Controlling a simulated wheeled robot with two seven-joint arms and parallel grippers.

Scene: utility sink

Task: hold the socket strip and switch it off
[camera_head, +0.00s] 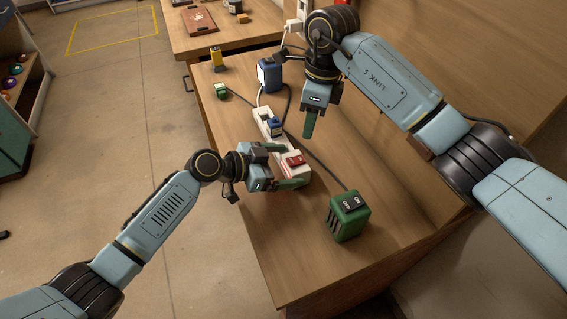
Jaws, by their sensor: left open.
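The white socket strip (262,113) lies lengthwise on the wooden bench, with a red rocker switch (295,161) at its near end. A blue plug (276,126) sits in its middle part. My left gripper (291,166) is open at the near end, with its green fingers on either side of the strip around the switch. I cannot tell whether they touch it. My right gripper (309,124) points down above the bench, to the right of the strip and beyond the switch. Its fingers overlap in this view, so its opening is hidden.
A green box (348,216) with an ON/OFF label stands at the near right, its dark cable running toward the strip. A blue box (269,75) stands behind the strip.

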